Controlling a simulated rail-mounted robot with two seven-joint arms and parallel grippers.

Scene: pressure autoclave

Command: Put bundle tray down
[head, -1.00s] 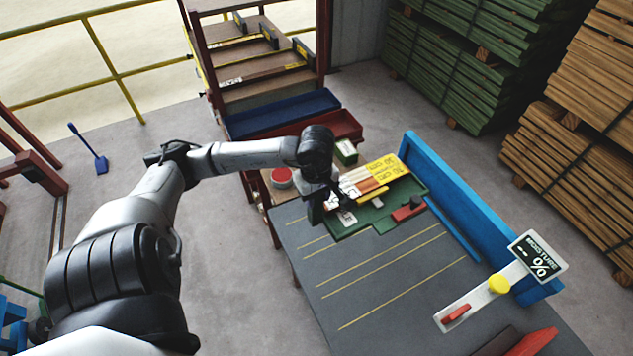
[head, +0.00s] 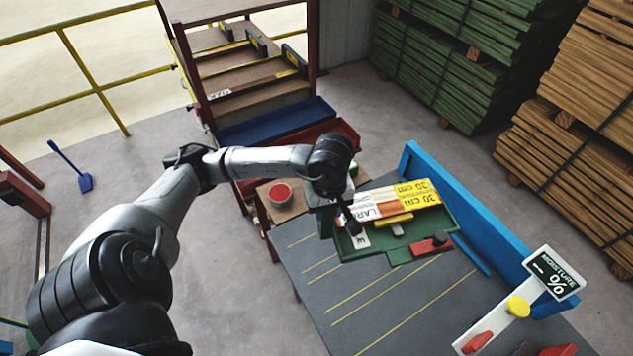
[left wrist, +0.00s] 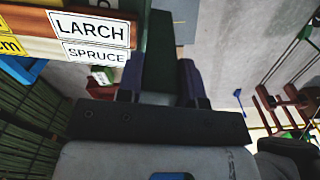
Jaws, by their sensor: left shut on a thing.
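The green bundle tray (head: 430,248) is over the grey table (head: 320,290) in the head view and appears raised above it, though the gap is hard to judge. It carries wood pieces with yellow 30 cm labels (head: 418,194), a yellow piece (head: 395,219) and a red block (head: 430,244). My left gripper (head: 343,222) is at the tray's near left end. In the left wrist view its fingers (left wrist: 160,85) are shut around a green part of the tray (left wrist: 160,55), beside the LARCH and SPRUCE labels (left wrist: 92,40). My right gripper is not in view.
A blue rail (head: 470,205) stands along the table's far side. A red-topped can (head: 280,194) is left of the tray. The yellow-lined table front is clear. A shelf rack (head: 250,75) stands behind.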

